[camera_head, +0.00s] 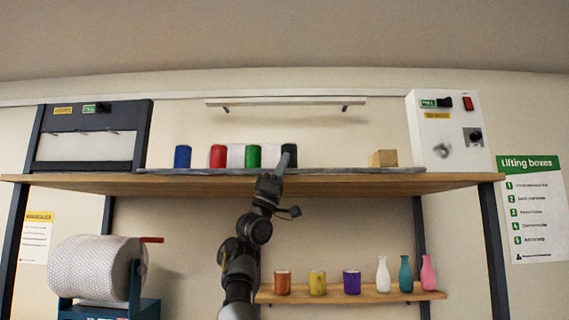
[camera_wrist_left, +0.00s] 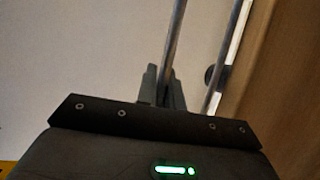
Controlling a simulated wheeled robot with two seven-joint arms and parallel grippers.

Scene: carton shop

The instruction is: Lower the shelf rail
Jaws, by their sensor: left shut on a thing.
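The shelf rail (camera_head: 350,170) is a thin grey bar running along the front edge of the upper wooden shelf, in front of the cups. My left gripper (camera_head: 281,164) reaches up from below to the middle of the rail. In the left wrist view, two metal rods run upward, and my left gripper's fingers (camera_wrist_left: 164,85) are shut around the left rod (camera_wrist_left: 174,45), part of the rail. The second rod (camera_wrist_left: 222,62) is outside the fingers. My right gripper is in neither view.
A lower shelf (camera_head: 350,296) holds cups and vases. A bubble-wrap roll (camera_head: 97,268) stands lower left.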

